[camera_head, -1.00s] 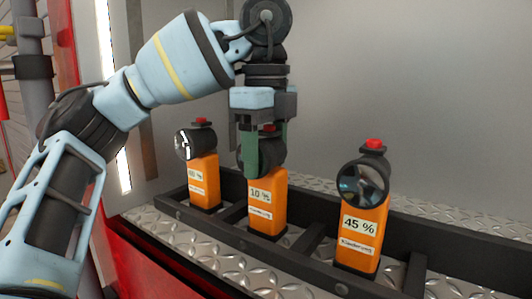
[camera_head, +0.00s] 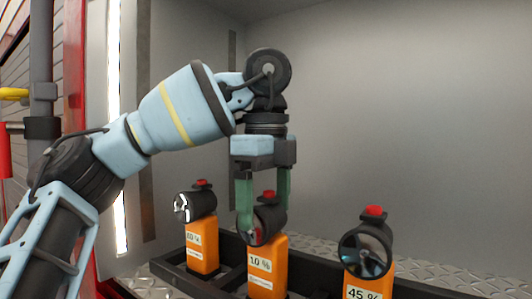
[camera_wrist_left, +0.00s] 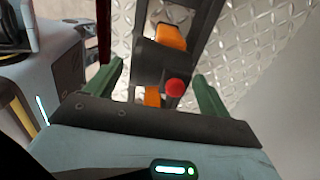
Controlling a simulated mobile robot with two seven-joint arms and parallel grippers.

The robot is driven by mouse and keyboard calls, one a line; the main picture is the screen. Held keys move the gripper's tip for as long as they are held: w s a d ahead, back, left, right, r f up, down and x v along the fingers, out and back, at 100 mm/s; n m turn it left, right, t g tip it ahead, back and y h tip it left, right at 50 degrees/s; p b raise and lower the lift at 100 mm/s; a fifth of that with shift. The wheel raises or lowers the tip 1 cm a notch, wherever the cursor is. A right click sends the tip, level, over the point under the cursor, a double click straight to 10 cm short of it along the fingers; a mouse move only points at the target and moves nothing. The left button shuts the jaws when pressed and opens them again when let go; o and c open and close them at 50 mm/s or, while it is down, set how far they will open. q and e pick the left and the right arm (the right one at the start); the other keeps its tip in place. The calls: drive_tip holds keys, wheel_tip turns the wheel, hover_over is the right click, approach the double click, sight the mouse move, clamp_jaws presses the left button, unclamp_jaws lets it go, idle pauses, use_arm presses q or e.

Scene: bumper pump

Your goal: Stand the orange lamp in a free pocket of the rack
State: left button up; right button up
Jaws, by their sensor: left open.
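Three orange lamps stand upright in the dark rack (camera_head: 236,277). The middle lamp (camera_head: 266,275), labelled 10 %, is below my left gripper (camera_head: 265,222). The gripper is open, with its green fingers on either side of the lamp's black head and red knob, with a gap showing. In the left wrist view the red knob (camera_wrist_left: 175,88) sits between the spread fingers (camera_wrist_left: 163,88). The left lamp (camera_head: 202,247) and the right lamp, labelled 45 % (camera_head: 363,292), stand to its sides. The lower rack is cut off in the head view. My right gripper is not in view.
The rack stands on a metal tread-plate floor (camera_head: 420,268) inside a grey compartment. A grey wall (camera_head: 410,110) closes the back. A light strip (camera_head: 119,130) and a red frame (camera_head: 75,130) are on the left.

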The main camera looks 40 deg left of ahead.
use_arm(q)
drive_tip(key=shift+r, duration=4.65)
